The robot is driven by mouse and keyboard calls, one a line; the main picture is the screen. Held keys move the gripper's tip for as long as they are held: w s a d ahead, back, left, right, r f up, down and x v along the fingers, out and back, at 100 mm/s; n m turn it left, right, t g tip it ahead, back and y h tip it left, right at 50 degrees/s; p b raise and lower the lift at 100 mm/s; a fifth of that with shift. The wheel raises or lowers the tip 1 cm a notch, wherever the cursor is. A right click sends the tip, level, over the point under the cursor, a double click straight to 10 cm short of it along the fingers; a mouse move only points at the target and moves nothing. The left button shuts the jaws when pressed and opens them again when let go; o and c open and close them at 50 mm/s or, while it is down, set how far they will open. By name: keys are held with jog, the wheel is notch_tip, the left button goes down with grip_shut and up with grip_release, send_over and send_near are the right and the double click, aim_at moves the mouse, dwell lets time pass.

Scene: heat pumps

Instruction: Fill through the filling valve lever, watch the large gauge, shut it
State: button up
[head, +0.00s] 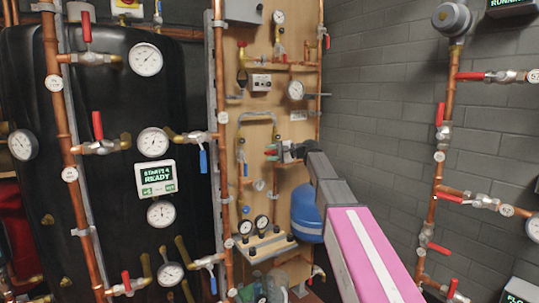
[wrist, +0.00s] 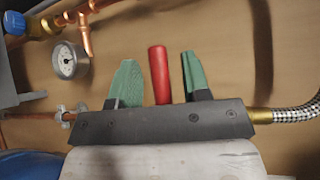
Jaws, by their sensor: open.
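My gripper (wrist: 162,80) is open, with its two green fingers on either side of an upright red lever handle (wrist: 159,75). Small gaps show between the lever and both fingers, and its lower end is hidden behind the gripper body. In the head view my gripper (head: 273,153) is at the wooden board, with a little red at its fingertips. A round white gauge (wrist: 67,60) is up and left of the gripper in the wrist view. A white gauge (head: 296,90) is on the board above the gripper in the head view; I cannot tell whether it is the same one.
A braided hose (wrist: 295,112) runs right of the gripper. Copper pipe (wrist: 85,35) and a blue fitting (wrist: 45,25) lie upper left. A blue vessel (head: 307,213) stands beneath my arm. Black tanks (head: 105,200) with several gauges and red levers are left; more pipes (head: 443,130) are right.

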jog(key=shift+a, duration=0.35)
grip_shut()
jog(key=shift+f, duration=0.15)
jog(key=shift+w+d+f+n+t+h, duration=0.2)
jog(key=shift+f+n+h, duration=0.45)
jog(key=shift+h, duration=0.3)
jog(key=shift+w+d+f+n+t+h, duration=0.1)
jog(key=shift+d+f+n+t+h, duration=0.1)
jog(key=shift+f+n+h, duration=0.55)
jog(key=shift+w+d+f+n+t+h, duration=0.15)
jog(key=shift+f+n+h, duration=0.3)
jog(key=shift+h, duration=0.65)
